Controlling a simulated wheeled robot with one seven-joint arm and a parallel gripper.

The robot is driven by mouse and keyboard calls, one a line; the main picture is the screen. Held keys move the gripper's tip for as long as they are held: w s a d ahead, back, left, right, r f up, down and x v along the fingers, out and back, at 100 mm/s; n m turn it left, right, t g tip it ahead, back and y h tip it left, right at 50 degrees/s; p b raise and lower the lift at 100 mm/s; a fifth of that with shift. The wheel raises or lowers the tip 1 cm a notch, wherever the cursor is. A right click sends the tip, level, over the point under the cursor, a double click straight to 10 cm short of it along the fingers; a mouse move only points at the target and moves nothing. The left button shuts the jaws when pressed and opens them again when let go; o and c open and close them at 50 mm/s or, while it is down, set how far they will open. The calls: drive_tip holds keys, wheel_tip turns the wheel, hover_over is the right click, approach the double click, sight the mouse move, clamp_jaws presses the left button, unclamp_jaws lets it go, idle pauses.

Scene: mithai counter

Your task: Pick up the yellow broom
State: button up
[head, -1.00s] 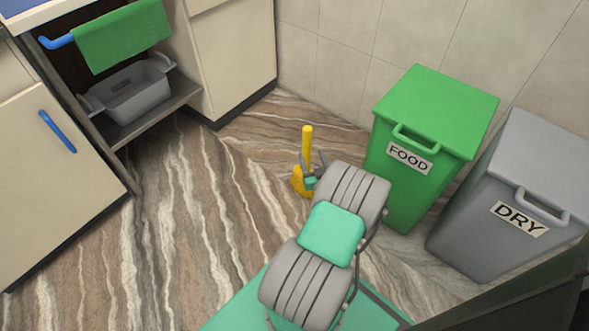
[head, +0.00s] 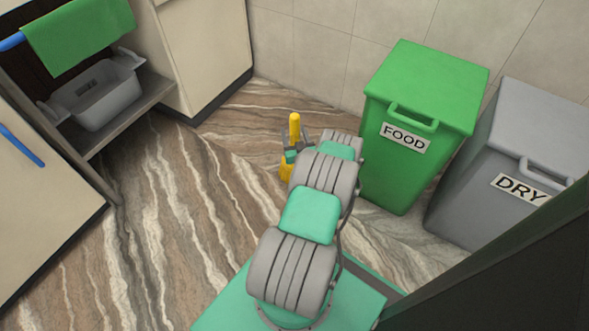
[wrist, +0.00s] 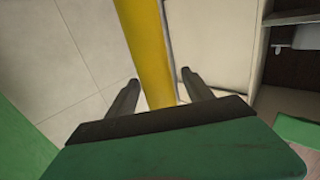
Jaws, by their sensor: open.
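The yellow broom (head: 294,128) stands upright on the floor near the back wall, to the left of the green bin. Its handle top shows above my gripper, and part of its yellow base shows below; the rest is hidden by my arm. My gripper (head: 297,142) is at the handle. In the wrist view the yellow handle (wrist: 148,50) runs down between the two dark fingers of my gripper (wrist: 157,88). The fingers are apart, one on each side of the handle, with visible gaps.
A green FOOD bin (head: 400,170) stands close to the right of my arm, with a grey DRY bin (head: 480,200) beyond it. Cream cabinets (head: 205,55) and a shelf with a grey tub (head: 98,98) stand at the left. The floor (head: 160,210) between is clear.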

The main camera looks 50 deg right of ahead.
drive_tip(key=shift+x, duration=0.8)
clamp_jaws()
